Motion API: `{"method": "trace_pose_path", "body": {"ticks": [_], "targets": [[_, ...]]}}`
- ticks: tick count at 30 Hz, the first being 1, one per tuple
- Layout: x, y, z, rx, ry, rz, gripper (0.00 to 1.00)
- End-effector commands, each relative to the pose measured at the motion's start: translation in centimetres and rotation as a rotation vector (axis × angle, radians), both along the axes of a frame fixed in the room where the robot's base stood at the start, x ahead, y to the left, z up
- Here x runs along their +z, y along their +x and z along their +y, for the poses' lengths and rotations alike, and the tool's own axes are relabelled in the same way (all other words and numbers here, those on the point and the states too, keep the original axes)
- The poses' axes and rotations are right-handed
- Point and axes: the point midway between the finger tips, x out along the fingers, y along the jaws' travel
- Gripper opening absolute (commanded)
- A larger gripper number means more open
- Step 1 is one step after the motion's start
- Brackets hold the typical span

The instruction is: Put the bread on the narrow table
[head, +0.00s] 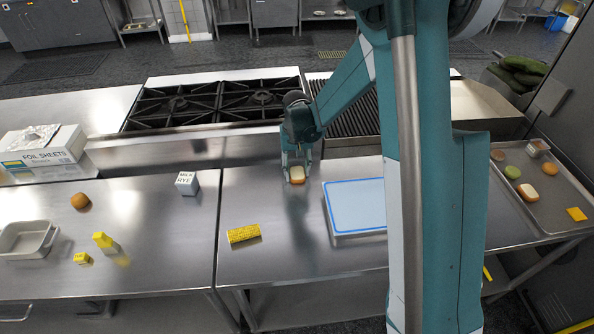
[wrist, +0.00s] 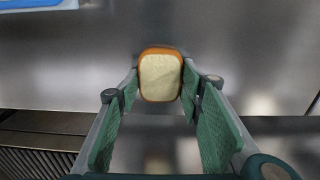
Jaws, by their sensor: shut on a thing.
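A slice of bread (head: 297,174) with a pale face and orange-brown crust is between the fingers of my gripper (head: 297,166). In the wrist view the bread (wrist: 160,77) sits at the fingertips of my gripper (wrist: 160,85), which is shut on it. The bread is over the steel table (head: 290,220) in front of the stove; I cannot tell whether it touches the top. Two steel tables stand side by side, the other one (head: 150,250) on the left; which one is called narrow is not clear.
On the tables are a blue-edged board (head: 357,204), a yellow corn-like block (head: 243,234), a white milk box (head: 187,183), a round bun (head: 80,201) and yellow pieces. A metal tray (head: 555,212) with food stands at right. The stove (head: 215,101) is behind.

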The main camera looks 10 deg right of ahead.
Motion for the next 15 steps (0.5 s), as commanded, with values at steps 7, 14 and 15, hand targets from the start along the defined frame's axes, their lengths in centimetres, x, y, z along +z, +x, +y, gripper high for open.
{"method": "trace_pose_path", "body": {"ticks": [7, 14, 15], "targets": [[-0.01, 0.0, 0.0, 0.0, 0.0, 0.0, 0.52], [0.03, 0.0, 0.0, 0.0, 0.0, 0.0, 0.52], [0.07, 0.0, 0.0, 0.0, 0.0, 0.0, 0.52]]}}
